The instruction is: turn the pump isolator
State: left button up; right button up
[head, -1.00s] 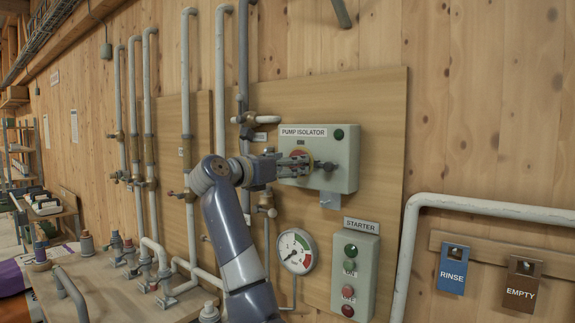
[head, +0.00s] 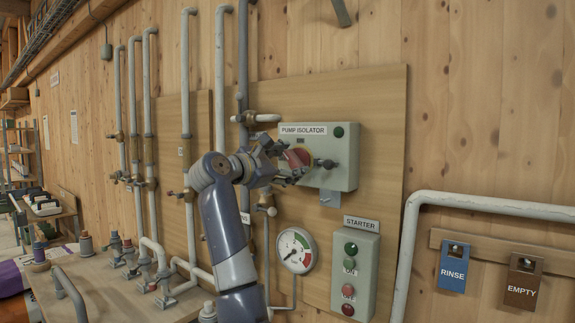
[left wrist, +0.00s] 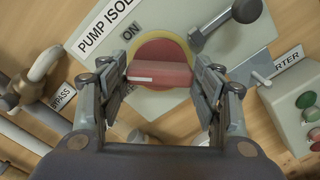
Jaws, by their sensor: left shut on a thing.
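The pump isolator is a pale grey box (head: 342,176) on the wall board, with a label and a green lamp on its front. Its red rotary handle (head: 299,157) sits on a yellow plate. In the left wrist view, the red handle (left wrist: 160,74) lies between the two finger pads, with "ON" printed by the dial's upper left. My left gripper (head: 291,168) is shut on the red handle, coming in from the left and partly hiding it in the head view. My right gripper is not in view.
Below are a pressure gauge (head: 296,250) and the starter box (head: 355,273) with its buttons. Pipes and a bypass valve (head: 256,118) run close on the left. Rinse (head: 453,268) and empty (head: 523,282) tags hang at right. The board right of the isolator is clear.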

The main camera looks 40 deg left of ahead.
pick_arm(q)
jog(key=m, duration=0.4)
jog(key=shift+f+m+b, duration=0.1)
jog(key=shift+m+b, duration=0.2)
jog(key=m, duration=0.4)
jog(key=shift+m, duration=0.3)
jog(key=o, duration=1.1)
jog(key=shift+d, duration=0.1)
jog(key=shift+c, duration=0.2)
jog(key=s, duration=1.2)
